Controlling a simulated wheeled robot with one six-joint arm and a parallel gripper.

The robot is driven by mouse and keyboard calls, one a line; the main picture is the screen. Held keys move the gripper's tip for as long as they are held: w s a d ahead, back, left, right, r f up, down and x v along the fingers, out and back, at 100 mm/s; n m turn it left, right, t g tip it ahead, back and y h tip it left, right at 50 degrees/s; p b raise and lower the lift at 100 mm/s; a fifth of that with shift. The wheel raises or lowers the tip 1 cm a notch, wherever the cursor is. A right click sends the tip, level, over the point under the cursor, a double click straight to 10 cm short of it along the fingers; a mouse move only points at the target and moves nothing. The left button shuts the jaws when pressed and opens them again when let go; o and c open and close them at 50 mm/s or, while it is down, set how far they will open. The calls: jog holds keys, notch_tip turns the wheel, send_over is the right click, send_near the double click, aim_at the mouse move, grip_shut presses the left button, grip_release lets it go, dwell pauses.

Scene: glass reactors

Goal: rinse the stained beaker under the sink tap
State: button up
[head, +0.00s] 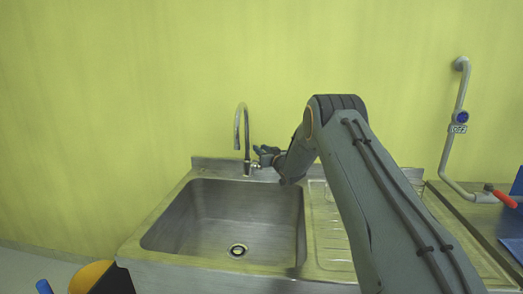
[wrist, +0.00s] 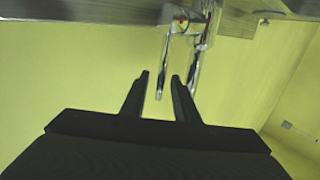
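The steel sink basin (head: 222,215) is empty, with a drain in its floor. The curved tap (head: 240,128) rises behind it, with a small lever at its base (head: 252,166). My gripper (head: 265,153) is just right of the tap, above the sink's back edge. In the wrist view my gripper (wrist: 159,76) has its two fingers apart with nothing held between them. The tap (wrist: 163,80) shows beyond and between the fingertips, upside down; I cannot tell whether a finger touches it. No beaker shows in either view.
The ribbed drainboard (head: 328,235) lies right of the basin, partly hidden by my arm. A wall pipe (head: 451,145) with a red-handled valve (head: 504,199) stands at the right. A blue object (head: 515,235) is at the right edge. A yellow and black object (head: 92,276) is at the lower left.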

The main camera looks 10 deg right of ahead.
grip_shut()
dwell(1.4)
